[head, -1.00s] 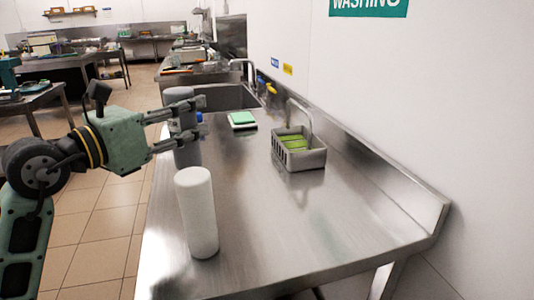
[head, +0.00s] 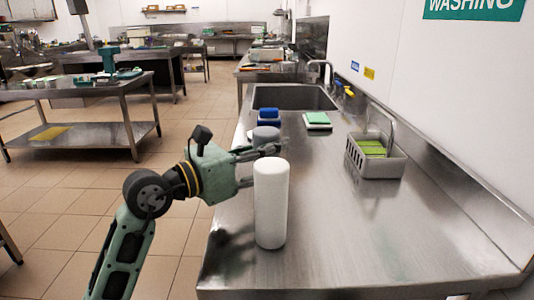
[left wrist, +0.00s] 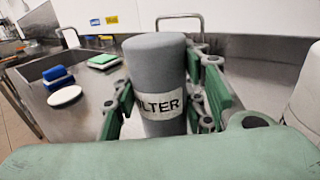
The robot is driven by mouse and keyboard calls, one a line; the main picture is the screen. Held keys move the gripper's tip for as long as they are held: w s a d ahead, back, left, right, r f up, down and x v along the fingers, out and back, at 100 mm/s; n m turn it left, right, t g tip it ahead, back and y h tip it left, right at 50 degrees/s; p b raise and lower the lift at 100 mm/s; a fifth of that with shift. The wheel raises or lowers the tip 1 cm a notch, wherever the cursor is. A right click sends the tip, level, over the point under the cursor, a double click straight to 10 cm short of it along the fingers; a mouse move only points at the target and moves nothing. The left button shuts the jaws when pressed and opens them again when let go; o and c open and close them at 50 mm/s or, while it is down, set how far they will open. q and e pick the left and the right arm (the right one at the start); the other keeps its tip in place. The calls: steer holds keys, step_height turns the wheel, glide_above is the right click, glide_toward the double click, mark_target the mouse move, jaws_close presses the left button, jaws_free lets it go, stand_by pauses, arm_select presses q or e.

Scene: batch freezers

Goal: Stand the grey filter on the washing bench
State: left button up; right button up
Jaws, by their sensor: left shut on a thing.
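The grey filter (head: 266,132) is a grey cylinder, upright over the near left part of the washing bench (head: 335,235). In the left wrist view the filter (left wrist: 155,65) shows a white label reading "FILTER". My left gripper (head: 264,149) is shut on it, with its fingers on either side. In the head view a white cylinder hides the filter's lower part, and its base is out of sight in the wrist view, so I cannot tell whether it touches the bench. My right gripper is not in view.
A white cylinder (head: 271,205) stands on the bench just in front of the filter. Behind are a blue item (head: 268,116), a green-and-white pad (head: 317,120) and the sink (head: 293,97). A grey basket (head: 378,168) with green items stands right. The bench's near right is clear.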

arm_select(q)
steer(key=o, duration=1.4)
steer(key=shift+f, duration=0.1)
